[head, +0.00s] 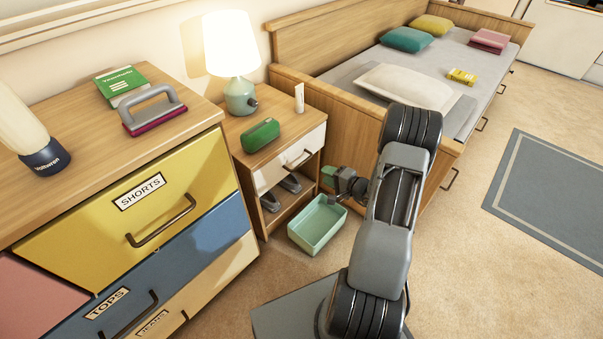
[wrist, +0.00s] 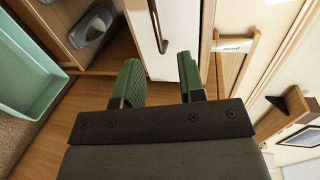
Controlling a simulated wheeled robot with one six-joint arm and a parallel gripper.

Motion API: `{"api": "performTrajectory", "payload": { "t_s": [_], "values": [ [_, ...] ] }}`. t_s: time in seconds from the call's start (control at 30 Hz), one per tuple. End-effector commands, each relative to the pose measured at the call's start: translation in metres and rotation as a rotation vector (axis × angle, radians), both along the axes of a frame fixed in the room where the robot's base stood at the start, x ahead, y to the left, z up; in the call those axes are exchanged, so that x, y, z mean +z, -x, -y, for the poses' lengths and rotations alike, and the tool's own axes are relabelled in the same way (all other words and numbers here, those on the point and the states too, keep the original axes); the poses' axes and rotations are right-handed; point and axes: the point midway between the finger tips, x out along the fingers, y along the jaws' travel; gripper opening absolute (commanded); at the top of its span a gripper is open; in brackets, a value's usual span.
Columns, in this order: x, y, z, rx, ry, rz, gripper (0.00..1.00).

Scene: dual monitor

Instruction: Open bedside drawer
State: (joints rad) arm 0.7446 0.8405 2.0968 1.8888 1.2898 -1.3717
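The bedside table (head: 284,100) stands between the dresser and the bed. Its white drawer front (head: 268,178) looks shut and carries a dark bar handle (head: 299,160). In the head view my gripper (head: 327,178) is in front of the table's right side, slightly lower than the handle. In the wrist view the two green fingers of my gripper (wrist: 159,62) are apart with nothing between them. The white drawer front (wrist: 140,22) and the handle (wrist: 154,28) show beyond the fingertips, the handle in line with the gap. I see no clear contact.
A teal bin (head: 318,225) stands on the floor below my gripper. Grey shoes (head: 290,183) lie on the open shelf under the drawer. A lamp (head: 238,95), a green case (head: 260,135) and a white tube (head: 299,98) stand on the table. The bed (head: 410,90) is close on the right.

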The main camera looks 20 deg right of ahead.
Motion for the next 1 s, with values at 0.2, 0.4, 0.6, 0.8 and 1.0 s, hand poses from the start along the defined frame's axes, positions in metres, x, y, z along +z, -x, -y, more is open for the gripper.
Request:
{"api": "performTrajectory", "payload": {
  "t_s": [0.2, 0.4, 0.6, 0.8, 1.0],
  "values": [
    [-0.017, -0.02, -0.003, -0.03, 0.002, 0.008, 0.36],
    [-0.025, -0.055, -0.02, -0.027, 0.002, 0.007, 0.36],
    [-0.032, -0.087, -0.034, -0.028, 0.002, 0.008, 0.36],
    [-0.036, -0.109, -0.044, -0.029, 0.002, 0.005, 0.36],
    [-0.037, -0.12, -0.048, -0.03, 0.0, 0.006, 0.36]
  ]
}}
